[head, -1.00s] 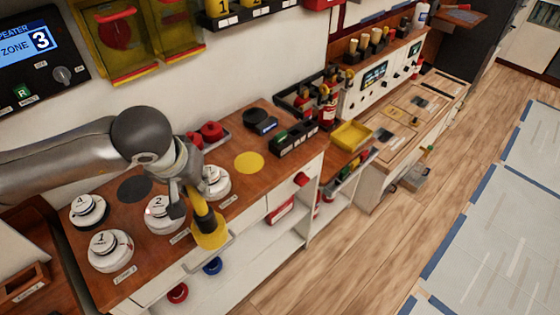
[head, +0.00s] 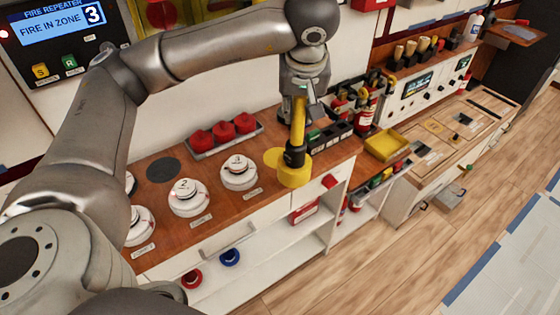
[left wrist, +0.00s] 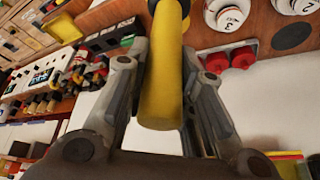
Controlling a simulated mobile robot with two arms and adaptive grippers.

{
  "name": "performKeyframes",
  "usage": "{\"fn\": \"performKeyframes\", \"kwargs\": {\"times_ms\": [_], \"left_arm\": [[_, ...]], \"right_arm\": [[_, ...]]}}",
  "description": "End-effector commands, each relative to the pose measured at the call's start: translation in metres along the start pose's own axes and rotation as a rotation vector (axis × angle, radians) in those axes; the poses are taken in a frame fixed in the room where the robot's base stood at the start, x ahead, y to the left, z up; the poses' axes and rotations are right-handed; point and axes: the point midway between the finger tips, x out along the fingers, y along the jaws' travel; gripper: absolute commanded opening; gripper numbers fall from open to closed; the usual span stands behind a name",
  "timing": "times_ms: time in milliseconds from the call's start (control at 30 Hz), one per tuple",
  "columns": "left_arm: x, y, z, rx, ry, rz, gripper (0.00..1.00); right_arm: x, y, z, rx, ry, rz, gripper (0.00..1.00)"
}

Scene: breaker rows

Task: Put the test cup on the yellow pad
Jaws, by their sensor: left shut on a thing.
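The test cup (head: 294,177) is yellow, with a black collar and a yellow handle, and hangs upright under my left gripper (head: 301,98). The gripper is shut on the handle, which also shows between the fingers in the left wrist view (left wrist: 161,85). The yellow pad (head: 269,157) is a flat disc on the wooden counter, partly hidden behind the cup. The cup overlaps the pad's right and near side in the head view. I cannot tell whether it touches the pad or hangs above it. My right gripper is not in view.
White numbered detectors (head: 239,172) stand on the counter to the left. A tray of red domes (head: 224,133) is behind them, near a dark round pad (head: 163,170). A black bin row (head: 330,138) and a yellow tray (head: 386,145) are to the right.

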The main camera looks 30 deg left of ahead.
Motion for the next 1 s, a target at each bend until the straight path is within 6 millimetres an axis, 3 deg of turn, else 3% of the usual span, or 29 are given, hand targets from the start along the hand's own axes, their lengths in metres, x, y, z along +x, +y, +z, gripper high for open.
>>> {"fn": "performKeyframes", "kwargs": {"times_ms": [200, 367, 767, 867, 1000], "left_arm": [[-0.023, -0.013, -0.025, -0.163, -0.006, -0.050, 0.00], [-0.025, -0.017, -0.033, -0.200, -0.012, -0.063, 0.00], [0.029, -0.031, -0.081, -0.202, -0.017, -0.067, 0.00], [0.041, -0.036, -0.097, -0.201, -0.013, -0.067, 0.00], [0.071, -0.039, -0.104, -0.199, -0.014, -0.068, 0.00]], "right_arm": [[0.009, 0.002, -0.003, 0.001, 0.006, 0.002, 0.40], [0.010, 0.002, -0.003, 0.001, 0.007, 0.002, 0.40], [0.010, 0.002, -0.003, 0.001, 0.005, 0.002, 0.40], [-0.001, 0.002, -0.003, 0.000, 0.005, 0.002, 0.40], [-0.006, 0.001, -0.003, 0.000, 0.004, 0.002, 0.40]]}}
